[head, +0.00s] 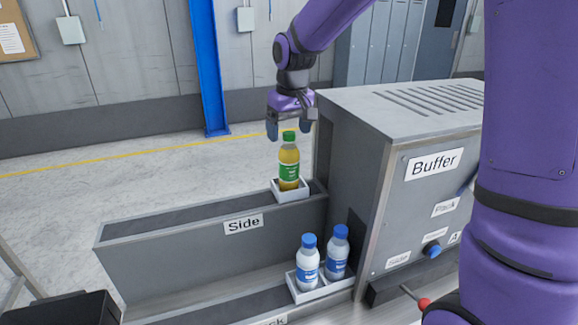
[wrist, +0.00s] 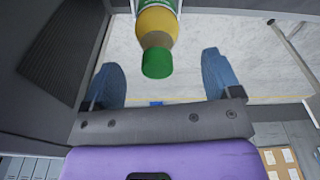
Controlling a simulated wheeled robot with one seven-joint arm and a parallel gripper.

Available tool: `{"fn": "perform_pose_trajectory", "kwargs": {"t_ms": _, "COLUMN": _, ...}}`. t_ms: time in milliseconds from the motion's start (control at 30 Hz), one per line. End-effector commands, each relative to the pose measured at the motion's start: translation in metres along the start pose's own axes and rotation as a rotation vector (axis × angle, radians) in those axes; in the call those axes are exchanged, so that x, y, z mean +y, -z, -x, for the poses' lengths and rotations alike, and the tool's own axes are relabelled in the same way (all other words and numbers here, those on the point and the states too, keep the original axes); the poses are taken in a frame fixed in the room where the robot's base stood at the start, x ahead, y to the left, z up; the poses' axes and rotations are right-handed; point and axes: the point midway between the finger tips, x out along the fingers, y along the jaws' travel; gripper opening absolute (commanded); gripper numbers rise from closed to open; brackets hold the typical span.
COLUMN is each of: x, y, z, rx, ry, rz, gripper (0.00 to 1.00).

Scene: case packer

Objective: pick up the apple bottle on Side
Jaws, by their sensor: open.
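The apple bottle (head: 289,163) has yellow juice, a green label and a green cap. It stands upright in a small white tray (head: 292,194) at the right end of the Side conveyor (head: 205,216). My gripper (head: 288,130) points down just above it, with its two fingers apart near the cap's height. In the wrist view, the green cap (wrist: 157,62) lies between and beyond the open blue fingers of my gripper (wrist: 161,80). Nothing is held. I cannot tell whether a finger touches the cap.
The grey Buffer machine (head: 400,150) stands close to the right of the bottle. Two blue-capped white bottles (head: 308,264) (head: 337,252) stand in another tray on the lower, nearer conveyor. Open floor (head: 80,190) lies left of and behind the Side conveyor. A blue post (head: 208,70) stands behind.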

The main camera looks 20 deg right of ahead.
Motion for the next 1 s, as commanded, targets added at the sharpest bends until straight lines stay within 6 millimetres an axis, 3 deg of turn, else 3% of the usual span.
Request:
{"fn": "perform_pose_trajectory", "kwargs": {"t_ms": 233, "x": 0.003, "y": 0.003, "z": -0.034, "rx": -0.003, "ry": 0.0, "rz": 0.0, "gripper": 0.84}}
{"fn": "perform_pose_trajectory", "kwargs": {"t_ms": 567, "x": 0.003, "y": 0.003, "z": -0.041, "rx": -0.001, "ry": 0.0, "rz": 0.0, "gripper": 0.84}}
{"fn": "perform_pose_trajectory", "kwargs": {"t_ms": 900, "x": 0.003, "y": 0.003, "z": -0.041, "rx": -0.001, "ry": 0.0, "rz": 0.0, "gripper": 0.08}}
{"fn": "perform_pose_trajectory", "kwargs": {"t_ms": 1000, "x": 0.003, "y": 0.003, "z": -0.04, "rx": 0.0, "ry": 0.0, "rz": 0.0, "gripper": 0.0}}
